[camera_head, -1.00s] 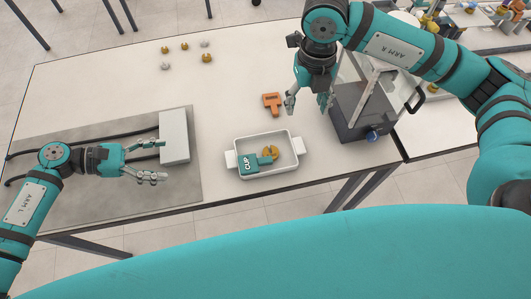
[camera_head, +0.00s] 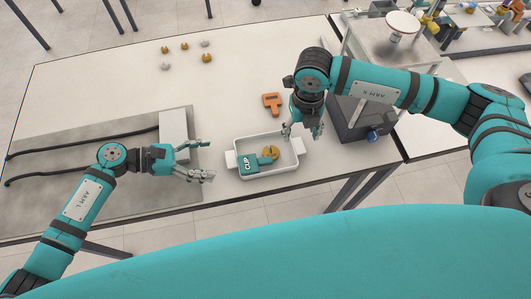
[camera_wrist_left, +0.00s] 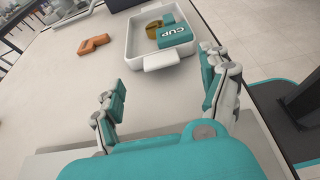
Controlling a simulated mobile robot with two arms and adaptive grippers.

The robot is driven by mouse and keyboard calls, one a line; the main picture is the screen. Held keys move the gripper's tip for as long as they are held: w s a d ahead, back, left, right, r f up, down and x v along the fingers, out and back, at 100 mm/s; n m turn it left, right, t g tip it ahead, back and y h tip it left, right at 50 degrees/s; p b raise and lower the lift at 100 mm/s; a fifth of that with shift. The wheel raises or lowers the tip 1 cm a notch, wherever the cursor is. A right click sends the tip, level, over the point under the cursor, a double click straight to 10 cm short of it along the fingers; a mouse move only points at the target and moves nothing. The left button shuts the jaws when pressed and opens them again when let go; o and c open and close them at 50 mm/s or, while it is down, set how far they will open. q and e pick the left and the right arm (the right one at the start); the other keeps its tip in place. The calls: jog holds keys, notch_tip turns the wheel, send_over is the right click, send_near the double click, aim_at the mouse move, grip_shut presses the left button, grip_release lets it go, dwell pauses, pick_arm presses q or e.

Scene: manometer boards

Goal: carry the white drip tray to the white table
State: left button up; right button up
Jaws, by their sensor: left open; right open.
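The white drip tray (camera_head: 273,176) stands on the white table (camera_head: 240,88) near its front edge, with a tab handle at each short end. It holds a teal block marked CUP (camera_head: 248,164) and a brass-coloured piece (camera_head: 268,155). My left gripper (camera_head: 212,161) is open and empty, just left of the tray's left handle (camera_head: 231,160). In the left wrist view the tray (camera_wrist_left: 136,40) lies ahead, its near handle (camera_wrist_left: 161,62) beyond the open fingers (camera_wrist_left: 165,95). My right gripper (camera_head: 302,131) is open at the tray's right end; whether it touches the right handle is unclear.
An orange piece (camera_head: 272,103) lies behind the tray. A dark box (camera_head: 362,122) stands right of my right gripper. A grey mat (camera_head: 90,160) with a pale block (camera_head: 174,135) and black hoses lies left. Several small brass and grey pieces sit at the back.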

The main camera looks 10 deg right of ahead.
aim_at(298, 144)
pick_arm(q)
jog(key=x, duration=0.6)
jog(key=shift+f, duration=0.1)
pick_arm(e)
notch_tip(298, 144, down, 6)
pick_arm(q)
jog(key=c, duration=1.1)
pick_arm(e)
jog(key=c, duration=1.1)
pick_arm(q)
jog(key=shift+c, duration=1.1)
pick_arm(e)
grip_shut()
jog(key=shift+r, duration=0.1)
